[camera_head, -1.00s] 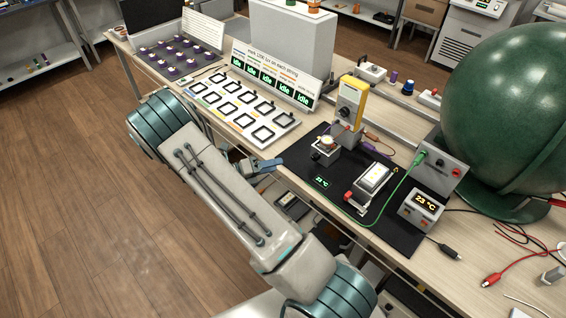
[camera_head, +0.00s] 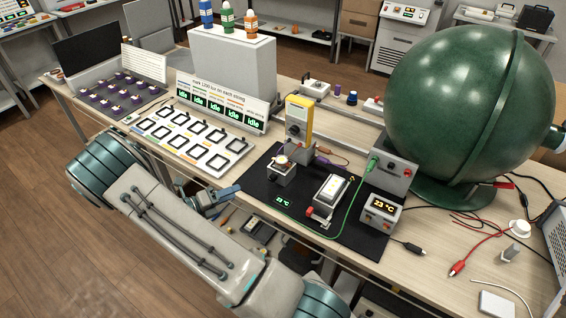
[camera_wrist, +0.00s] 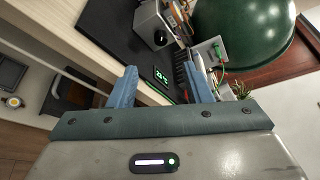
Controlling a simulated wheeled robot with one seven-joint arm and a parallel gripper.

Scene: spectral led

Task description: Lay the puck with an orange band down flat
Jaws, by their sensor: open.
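My gripper (camera_head: 222,194) is open and empty at the bench's front edge, by the left corner of the black mat (camera_head: 258,185). In the wrist view its blue fingers (camera_wrist: 162,88) are spread apart, with the mat beyond them. I cannot make out for certain a puck with an orange band. A small grey fixture (camera_head: 281,176) on the mat carries a round, lit, orange-tinted piece (camera_head: 282,160). A white round piece (camera_head: 519,229) lies at the far right of the bench.
The large green sphere (camera_head: 455,110) and loose cables crowd the right. A white slotted board (camera_head: 190,140) lies left. Floor is clear at left.

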